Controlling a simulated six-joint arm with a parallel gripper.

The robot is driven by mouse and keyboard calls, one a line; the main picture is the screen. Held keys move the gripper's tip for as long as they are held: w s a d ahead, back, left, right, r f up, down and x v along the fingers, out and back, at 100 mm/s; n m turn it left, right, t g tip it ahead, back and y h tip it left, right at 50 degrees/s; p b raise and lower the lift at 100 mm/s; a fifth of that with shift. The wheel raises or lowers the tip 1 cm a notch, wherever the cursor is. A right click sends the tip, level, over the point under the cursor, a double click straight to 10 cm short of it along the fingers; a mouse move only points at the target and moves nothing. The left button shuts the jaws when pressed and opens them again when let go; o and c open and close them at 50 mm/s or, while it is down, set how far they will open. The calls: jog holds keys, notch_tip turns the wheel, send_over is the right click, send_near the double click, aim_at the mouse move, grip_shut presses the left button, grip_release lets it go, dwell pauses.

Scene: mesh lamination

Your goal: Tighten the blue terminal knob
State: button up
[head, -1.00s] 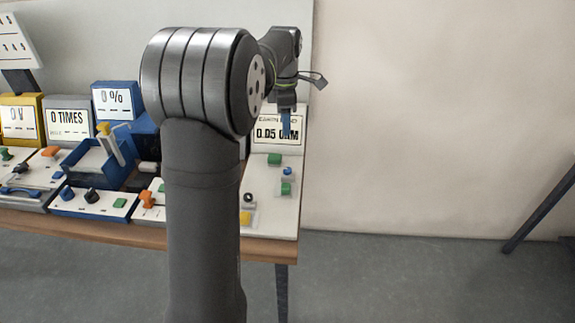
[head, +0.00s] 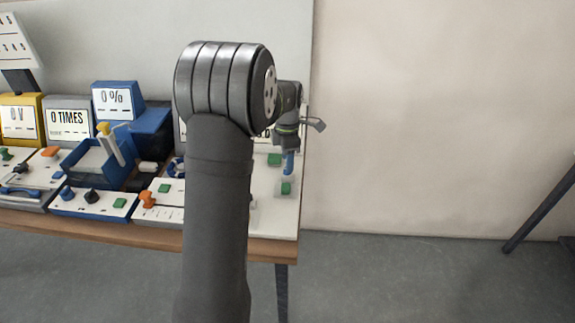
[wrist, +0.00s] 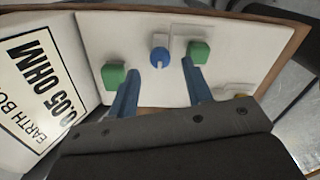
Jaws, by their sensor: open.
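The blue terminal knob (wrist: 159,57) sits on the white panel (wrist: 140,25) between two green blocks, with a pale slot or mark on its near side. My gripper (wrist: 160,85) is open and empty in the wrist view. Its two blue fingers are spread either side of the knob's line, with the knob beyond the tips and apart from them. In the head view my gripper (head: 288,165) hangs over the right-hand panel, and the knob is hidden behind it.
Green blocks (wrist: 114,76) (wrist: 198,52) stand close to either finger. An "EARTH BOND 0.05 OHM" display (wrist: 40,75) rises beside the panel. Other instruments, including a blue tray unit (head: 95,165), fill the bench to the left. The bench ends just right of the panel.

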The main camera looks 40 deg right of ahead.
jog(key=shift+f, duration=1.5)
jog(key=shift+c, duration=0.3)
jog(key=c, duration=0.9)
jog(key=shift+c, duration=0.2)
